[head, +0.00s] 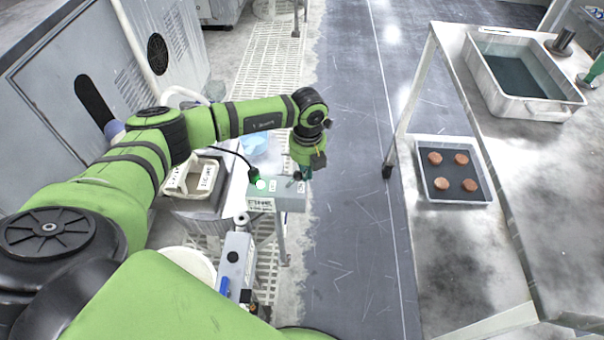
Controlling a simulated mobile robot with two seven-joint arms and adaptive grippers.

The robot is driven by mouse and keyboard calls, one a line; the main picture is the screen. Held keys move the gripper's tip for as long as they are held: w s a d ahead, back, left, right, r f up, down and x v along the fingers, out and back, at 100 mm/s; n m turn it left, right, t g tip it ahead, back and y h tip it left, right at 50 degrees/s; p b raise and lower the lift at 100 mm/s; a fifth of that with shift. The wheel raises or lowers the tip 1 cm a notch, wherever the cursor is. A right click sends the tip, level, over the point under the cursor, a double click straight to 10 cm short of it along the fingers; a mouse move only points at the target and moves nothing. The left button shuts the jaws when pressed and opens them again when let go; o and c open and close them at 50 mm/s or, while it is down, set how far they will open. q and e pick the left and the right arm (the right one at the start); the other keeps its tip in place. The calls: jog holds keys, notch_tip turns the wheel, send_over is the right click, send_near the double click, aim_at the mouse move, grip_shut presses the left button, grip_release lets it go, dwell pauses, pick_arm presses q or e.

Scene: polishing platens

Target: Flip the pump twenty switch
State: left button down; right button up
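A grey-green control box (289,202) stands on a post beside the bench, just below the middle of the view. Its top carries a green part at the left, a round white part and small labels. A label with dark lettering is on its front, too small to read, so I cannot tell which switch is pump twenty. My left gripper (306,173) points down over the box's right end, by a dark part there. Its fingers are small and partly hidden behind the wrist, so I cannot tell open from shut or touching from apart. My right gripper is not in view.
A grey unit with a blue handle (237,262) stands in front. At right, a metal table (472,104) holds a water tub (540,108); a white tray (457,197) holds several brown discs.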

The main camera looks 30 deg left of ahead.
pick_arm(q)
jog(key=shift+f+b, duration=0.5)
jog(key=shift+f, duration=0.2)
jog(key=shift+s+a+f+b, duration=0.1)
jog(key=shift+f+b, duration=0.2)
jog(key=shift+f, duration=0.1)
jog(key=shift+f, duration=0.25)
dwell(0.3)
dwell(0.4)
